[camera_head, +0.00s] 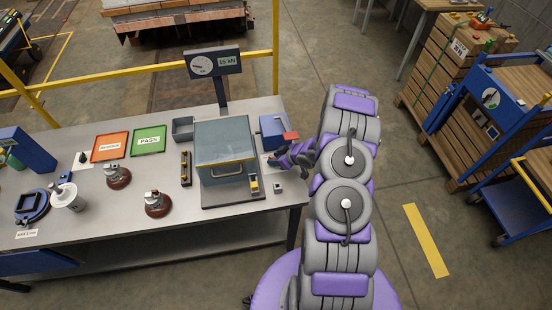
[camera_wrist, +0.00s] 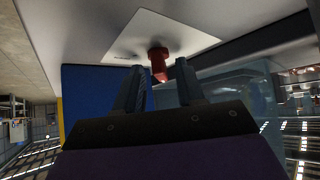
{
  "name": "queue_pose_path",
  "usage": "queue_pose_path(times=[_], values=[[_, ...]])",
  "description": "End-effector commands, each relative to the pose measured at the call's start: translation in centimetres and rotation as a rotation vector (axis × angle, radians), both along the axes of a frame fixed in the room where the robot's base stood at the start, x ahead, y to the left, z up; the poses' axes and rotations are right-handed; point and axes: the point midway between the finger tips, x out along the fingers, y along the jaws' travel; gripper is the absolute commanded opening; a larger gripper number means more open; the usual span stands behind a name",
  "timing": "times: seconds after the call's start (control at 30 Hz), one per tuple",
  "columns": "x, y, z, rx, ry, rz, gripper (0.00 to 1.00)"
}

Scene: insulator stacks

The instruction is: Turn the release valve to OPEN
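The release valve (camera_wrist: 158,63) is a red stem with a short tapered handle on a white plate (camera_wrist: 190,35) in the wrist view. My gripper (camera_wrist: 159,66) is open, with a dark finger on each side of the red handle and a visible gap to both. The fingertips are near the handle, and I see no contact. In the head view my gripper (camera_head: 277,159) is low at the right end of the bench, beside a blue box (camera_head: 272,128) with a red part (camera_head: 291,135). The valve is hidden there by my gripper and arm. The plate's lettering is unreadable.
The grey bench (camera_head: 110,225) holds a lidded test box (camera_head: 225,145) left of my gripper, a gauge display (camera_head: 213,64) reading 15 kN, a green PASS tray (camera_head: 149,141) and an orange tray (camera_head: 110,146). A yellow rail (camera_head: 150,71) runs behind.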

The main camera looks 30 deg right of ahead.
Motion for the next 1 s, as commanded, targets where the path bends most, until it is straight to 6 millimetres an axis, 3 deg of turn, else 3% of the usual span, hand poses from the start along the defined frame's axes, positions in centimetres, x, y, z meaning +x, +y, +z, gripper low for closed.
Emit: queue_pose_path(times=[0.17, 0.57, 1.0], values=[[0.01, -0.02, 0.03, 0.0, 0.0, 0.0, 0.38], [0.03, -0.08, 0.04, -0.001, 0.0, -0.001, 0.0], [0.13, 0.01, -0.05, 0.001, -0.004, -0.068, 0.0]])
